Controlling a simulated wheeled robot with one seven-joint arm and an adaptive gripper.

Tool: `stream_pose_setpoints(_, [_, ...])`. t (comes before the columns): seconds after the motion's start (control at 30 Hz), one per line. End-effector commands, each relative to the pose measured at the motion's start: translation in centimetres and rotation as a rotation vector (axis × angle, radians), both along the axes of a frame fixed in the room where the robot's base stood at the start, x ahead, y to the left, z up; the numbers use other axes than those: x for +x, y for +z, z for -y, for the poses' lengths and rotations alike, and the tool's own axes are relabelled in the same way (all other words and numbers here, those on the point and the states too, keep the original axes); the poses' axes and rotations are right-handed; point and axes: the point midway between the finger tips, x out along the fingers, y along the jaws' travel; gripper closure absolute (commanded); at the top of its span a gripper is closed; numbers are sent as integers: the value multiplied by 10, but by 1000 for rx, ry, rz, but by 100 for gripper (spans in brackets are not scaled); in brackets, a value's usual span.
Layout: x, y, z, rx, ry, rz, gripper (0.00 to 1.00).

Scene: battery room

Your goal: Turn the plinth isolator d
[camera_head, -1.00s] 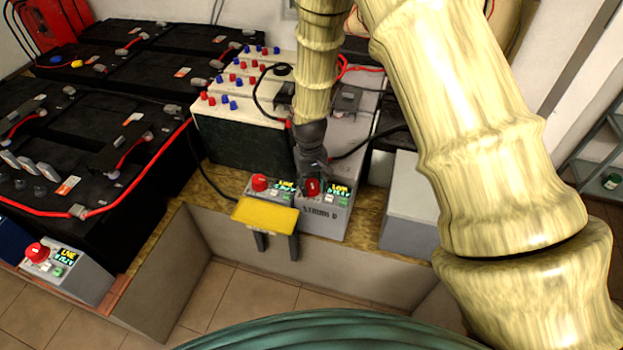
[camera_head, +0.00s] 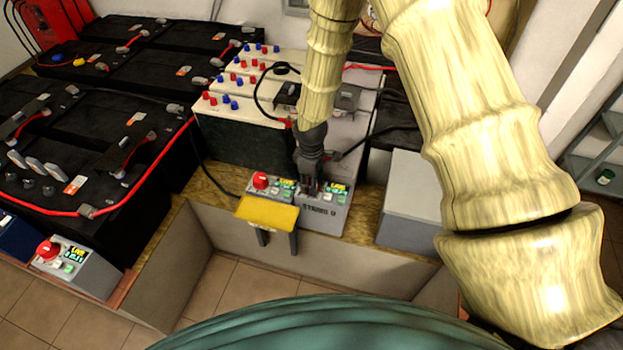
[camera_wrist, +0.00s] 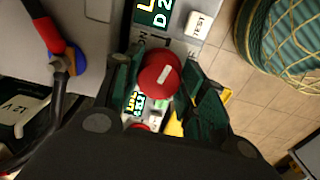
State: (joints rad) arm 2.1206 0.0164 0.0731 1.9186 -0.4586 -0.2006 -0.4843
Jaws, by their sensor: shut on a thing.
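The plinth isolator d is a round red knob with a white bar mark. It shows in the wrist view (camera_wrist: 160,74) between the two dark fingers of my gripper (camera_wrist: 158,85). The jaws are shut on it. In the head view my gripper (camera_head: 309,186) points down onto the grey box (camera_head: 322,219) lettered like "STRING D", and it hides the knob there. A small lit display sits just right of the gripper on that box.
A second red knob (camera_head: 261,180) stands close on the left. A yellow plate (camera_head: 266,213) on dark legs sits in front. Batteries with cables (camera_head: 250,135) lie behind, and a grey box (camera_head: 411,200) stands right. Another red-knob box (camera_head: 75,267) is at lower left.

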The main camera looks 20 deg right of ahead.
Motion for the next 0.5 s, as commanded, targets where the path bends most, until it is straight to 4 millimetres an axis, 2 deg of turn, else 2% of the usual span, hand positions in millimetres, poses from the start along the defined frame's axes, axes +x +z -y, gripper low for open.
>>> stream_pose_setpoints(0.2, [1,2,0,1,129,2,83])
stream_pose_setpoints(0.5, [1,1,0,1,218,2,83])
